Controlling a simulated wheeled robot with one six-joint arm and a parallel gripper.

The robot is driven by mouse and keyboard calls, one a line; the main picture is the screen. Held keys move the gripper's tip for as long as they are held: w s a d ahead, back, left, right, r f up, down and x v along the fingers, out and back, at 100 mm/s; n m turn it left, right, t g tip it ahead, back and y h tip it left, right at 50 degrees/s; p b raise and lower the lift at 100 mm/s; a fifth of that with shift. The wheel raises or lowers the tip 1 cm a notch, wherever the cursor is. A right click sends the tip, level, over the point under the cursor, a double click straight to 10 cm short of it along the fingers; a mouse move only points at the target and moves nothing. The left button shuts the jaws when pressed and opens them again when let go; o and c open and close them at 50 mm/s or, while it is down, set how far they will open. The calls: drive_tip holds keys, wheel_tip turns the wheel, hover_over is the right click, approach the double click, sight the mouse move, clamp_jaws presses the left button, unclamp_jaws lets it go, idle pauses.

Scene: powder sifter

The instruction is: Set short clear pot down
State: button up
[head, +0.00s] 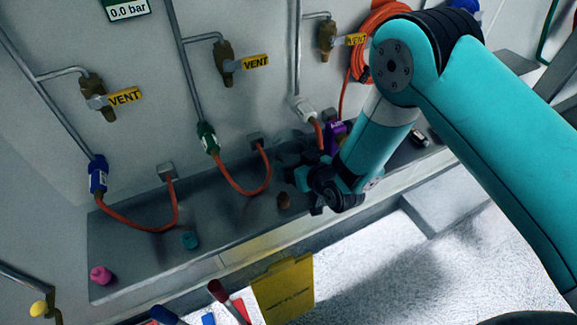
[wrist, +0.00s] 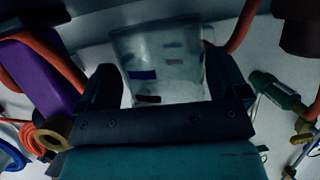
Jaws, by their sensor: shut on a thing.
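The short clear pot (wrist: 165,65) is see-through, with a few dark and reddish marks showing on or through its wall. In the wrist view it sits between the two fingers of my gripper (wrist: 165,90), which is shut on it. In the head view my gripper (head: 306,178) is low over the grey bench, near its back middle. A dim greyish shape at the gripper's far side there may be the pot. I cannot tell whether the pot's base touches the bench.
The grey bench (head: 130,245) carries a pink piece (head: 101,275), a teal piece (head: 190,240) and a brown piece (head: 284,200). Orange hoses (head: 245,190) loop along the back wall. A purple part (head: 334,135) is close beside my gripper. The bench's left part has bare room.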

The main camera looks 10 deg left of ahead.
drive_tip(key=shift+d+f+b, duration=0.15)
drive_tip(key=shift+d+f, duration=0.15)
drive_tip(key=shift+f, duration=0.3)
drive_tip(key=shift+d+f+b, duration=0.15)
drive_tip(key=shift+d+f, duration=0.15)
drive_tip(key=shift+f, duration=0.3)
drive_tip(key=shift+a+f, duration=0.1)
drive_tip(key=shift+f, duration=0.1)
drive_tip(key=shift+s+a+r, duration=0.15)
drive_tip(key=shift+a, duration=0.05)
drive_tip(key=shift+f, duration=0.25)
drive_tip(key=o, duration=0.8)
drive_tip(key=shift+r, duration=0.1)
drive_tip(key=shift+o, duration=0.2)
drive_tip(key=shift+r, duration=0.1)
drive_tip(key=b+v, duration=1.1)
drive_tip(key=v, duration=0.1)
